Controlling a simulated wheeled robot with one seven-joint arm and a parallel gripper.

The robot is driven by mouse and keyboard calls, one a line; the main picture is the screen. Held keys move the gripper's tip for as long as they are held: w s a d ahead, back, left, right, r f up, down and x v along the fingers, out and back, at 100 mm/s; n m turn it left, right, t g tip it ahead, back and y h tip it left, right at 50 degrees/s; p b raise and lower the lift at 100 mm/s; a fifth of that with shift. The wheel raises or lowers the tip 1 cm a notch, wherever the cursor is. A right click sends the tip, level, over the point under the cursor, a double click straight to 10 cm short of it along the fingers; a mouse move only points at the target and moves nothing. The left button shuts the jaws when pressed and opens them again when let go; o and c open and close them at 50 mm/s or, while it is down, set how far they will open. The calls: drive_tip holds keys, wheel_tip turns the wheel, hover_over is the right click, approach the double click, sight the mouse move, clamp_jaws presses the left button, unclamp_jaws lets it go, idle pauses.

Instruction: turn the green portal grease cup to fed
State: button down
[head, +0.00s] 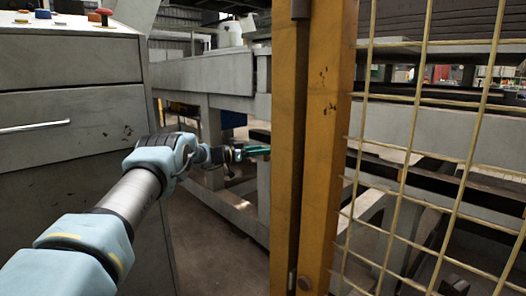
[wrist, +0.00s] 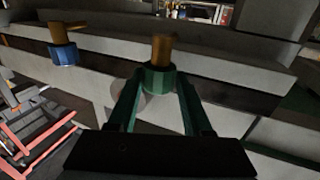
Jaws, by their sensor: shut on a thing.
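The green portal grease cup (wrist: 158,79), a ribbed green collar with a brass-coloured stem (wrist: 162,48) above it, is in the middle of the wrist view. It sits against a grey beam. My gripper (wrist: 159,90) has its two green fingers closed on either side of the cup, touching it. In the head view my gripper (head: 260,151) reaches to the left edge of a yellow post, which hides the cup there. No fed marking can be read.
A blue cup (wrist: 64,53) with a similar stem is to the left in the wrist view. The yellow post (head: 308,150) and yellow mesh (head: 400,150) stand right of my arm. A grey cabinet (head: 70,110) stands at left. Red rails (wrist: 45,145) lie below left.

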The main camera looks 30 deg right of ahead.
drive_tip(key=shift+w+a+r+m+g+b, duration=0.15)
drive_tip(key=shift+w+a+m+g+b, duration=0.25)
drive_tip(key=shift+b, duration=0.55)
drive_tip(key=shift+s+d+g, duration=0.15)
drive_tip(key=shift+g, duration=0.25)
drive_tip(key=c, duration=0.7)
unclamp_jaws()
drive_tip(key=shift+c, duration=0.2)
drive_tip(key=o, duration=0.4)
drive_tip(key=shift+s+d, duration=0.1)
drive_tip(key=shift+s, duration=0.05)
drive_tip(key=shift+c, duration=0.2)
wheel_tip(320, 180, up, 10)
drive_tip(key=shift+f+p, duration=0.1)
drive_tip(key=shift+p, duration=1.15)
drive_tip(key=shift+c, duration=0.3)
